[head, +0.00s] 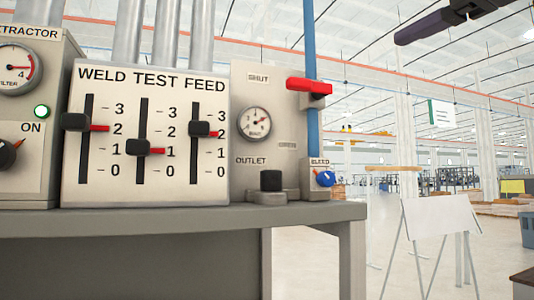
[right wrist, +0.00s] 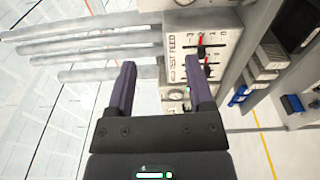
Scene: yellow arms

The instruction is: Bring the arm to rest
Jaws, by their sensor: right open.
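My right gripper shows in the right wrist view (right wrist: 160,70) with its two dark purple fingers wide apart and nothing between them. In the head view a dark purple part of it (head: 425,27) hangs in the air at the top right, apart from the panels. The slider panel (head: 145,192) is marked WELD, TEST and FEED. The WELD pointer (head: 99,128) stands at about 2, the TEST pointer (head: 157,151) at about 1 and the FEED pointer (head: 214,133) at about 2. My left gripper is not in view.
A red valve handle (head: 308,87) sticks out right of the gauge (head: 254,123), above a blue BLEED knob (head: 324,178). The extractor box (head: 28,190) with a lit green lamp is at the left.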

